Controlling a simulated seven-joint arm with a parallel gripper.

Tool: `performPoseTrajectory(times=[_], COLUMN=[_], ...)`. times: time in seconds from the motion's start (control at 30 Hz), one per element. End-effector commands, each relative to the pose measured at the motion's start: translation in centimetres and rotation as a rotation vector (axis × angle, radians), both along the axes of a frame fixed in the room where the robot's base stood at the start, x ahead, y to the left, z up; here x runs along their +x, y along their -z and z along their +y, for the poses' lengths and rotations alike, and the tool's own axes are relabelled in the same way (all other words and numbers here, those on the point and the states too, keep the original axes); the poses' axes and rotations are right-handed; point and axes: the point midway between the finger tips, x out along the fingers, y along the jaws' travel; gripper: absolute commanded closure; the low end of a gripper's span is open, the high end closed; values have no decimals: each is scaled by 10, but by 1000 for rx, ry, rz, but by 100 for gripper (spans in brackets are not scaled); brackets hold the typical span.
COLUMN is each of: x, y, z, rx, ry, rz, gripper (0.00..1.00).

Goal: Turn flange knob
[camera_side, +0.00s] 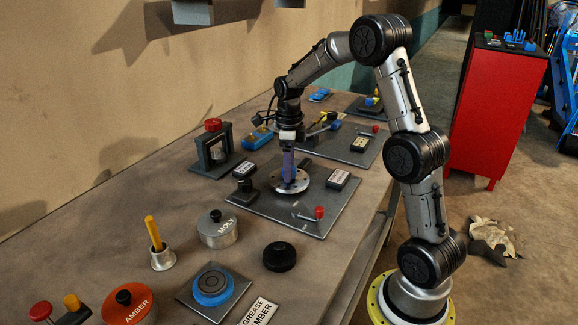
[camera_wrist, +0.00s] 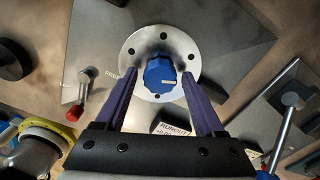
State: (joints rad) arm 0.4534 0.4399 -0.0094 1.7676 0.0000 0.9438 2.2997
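The flange is a round silver disc with bolt holes (camera_wrist: 130,52), mounted on a grey plate (camera_wrist: 220,25). A blue faceted knob (camera_wrist: 160,76) with a small pale mark stands at its centre. In the side view the flange (camera_side: 301,186) sits on the middle plate (camera_side: 262,205), and the knob is mostly hidden by my fingers. My gripper (camera_side: 289,168) points straight down over the flange. In the wrist view my gripper's purple fingers (camera_wrist: 160,70) are open, one on each side of the knob, with a visible gap at both sides.
A red-tipped lever (camera_side: 319,212) and labelled black blocks (camera_side: 338,179) (camera_side: 245,170) stand on the same plate. A red-topped clamp frame (camera_side: 213,150) is to the left.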

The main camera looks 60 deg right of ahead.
Motion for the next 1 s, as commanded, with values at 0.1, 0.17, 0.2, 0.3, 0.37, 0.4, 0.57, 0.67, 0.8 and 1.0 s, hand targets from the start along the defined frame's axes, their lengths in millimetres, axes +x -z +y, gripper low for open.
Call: performPoseTrajectory(times=[0.1,0.17,0.2,0.3,0.37,0.4,0.57,0.67,0.8,1.0], x=[0,0,0,0,0,0,0,0,0,0], y=[0,0,0,0,-1,-1,-1,-1,-1,-1], z=[0,0,0,0,0,0,0,0,0,0], rx=[0,0,0,0,0,0,0,-1,-1,0], ry=[0,0,0,0,0,0,-9,-29,-89,-234], rz=[0,0,0,0,0,0,0,-1,-1,-1], gripper=[53,64,71,89,100,100,100,100,100,100])
